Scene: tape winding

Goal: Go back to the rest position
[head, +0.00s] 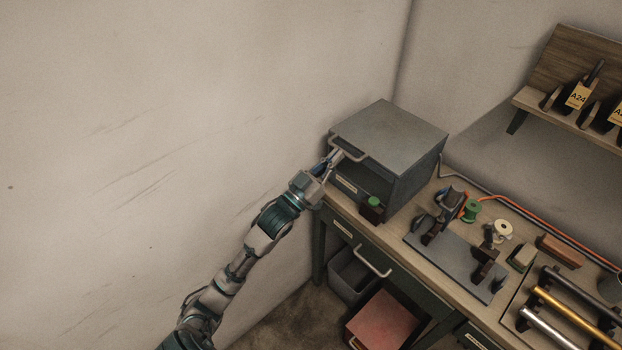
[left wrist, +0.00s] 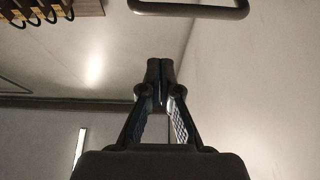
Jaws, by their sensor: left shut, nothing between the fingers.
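My left gripper (head: 333,160) is at the front of a grey metal cabinet (head: 420,170) on the workbench, close by the handle (head: 352,152) at its upper front edge. In the left wrist view my left gripper (left wrist: 160,70) is shut, its fingertips together with nothing between them. The handle (left wrist: 190,10) shows at the top of that view, apart from the fingertips. My right gripper is not in view.
The workbench (head: 422,215) holds a grey fixture plate (head: 455,267), a green spool (head: 470,210) and a rack with rods (head: 560,315). A wall shelf (head: 570,117) is at the upper right. A drawer handle (head: 373,262) juts out below. The left wall side is clear.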

